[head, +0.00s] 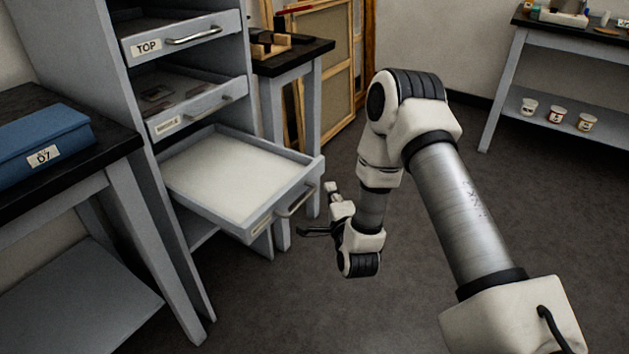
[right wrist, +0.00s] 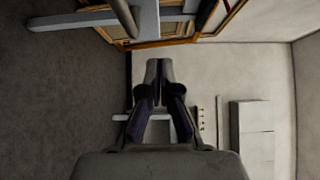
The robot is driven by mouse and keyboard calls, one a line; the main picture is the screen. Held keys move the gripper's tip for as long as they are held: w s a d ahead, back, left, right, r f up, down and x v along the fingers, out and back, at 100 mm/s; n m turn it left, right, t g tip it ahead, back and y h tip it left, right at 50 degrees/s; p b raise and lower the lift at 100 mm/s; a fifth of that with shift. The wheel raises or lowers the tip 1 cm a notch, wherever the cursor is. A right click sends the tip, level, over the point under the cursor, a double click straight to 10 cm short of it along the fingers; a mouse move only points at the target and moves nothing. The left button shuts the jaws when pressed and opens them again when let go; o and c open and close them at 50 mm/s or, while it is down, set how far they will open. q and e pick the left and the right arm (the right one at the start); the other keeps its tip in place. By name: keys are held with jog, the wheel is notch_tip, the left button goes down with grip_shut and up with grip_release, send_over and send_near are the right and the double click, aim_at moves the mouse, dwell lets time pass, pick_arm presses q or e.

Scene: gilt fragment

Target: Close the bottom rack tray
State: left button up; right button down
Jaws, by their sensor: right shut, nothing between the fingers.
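The bottom rack tray (head: 228,172) is a grey drawer with a pale, empty floor, and it sticks well out of the grey rack (head: 75,45). Its front carries a metal bar handle (head: 297,201) and a small label. My right gripper (head: 303,232) is just in front of and to the right of the tray front, near the handle; I see no clear contact. In the right wrist view its fingers (right wrist: 159,68) are together and empty, and a grey bar (right wrist: 125,17), apparently the handle, lies beyond them at the top. My left gripper is not in view.
Above, the middle tray (head: 197,108) and top tray (head: 187,37) also stand partly out. A table with a blue box (head: 42,137) is at left. A small dark-topped table (head: 290,58) and leaning frames (head: 330,75) stand behind.

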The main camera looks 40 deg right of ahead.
aim_at(311, 169)
jog(key=w+b, duration=0.1)
jog(key=w, duration=0.5)
jog(key=shift+f, duration=0.1)
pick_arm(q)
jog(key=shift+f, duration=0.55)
pick_arm(e)
jog(key=shift+w+a, duration=0.1)
jog(key=shift+w, duration=0.25)
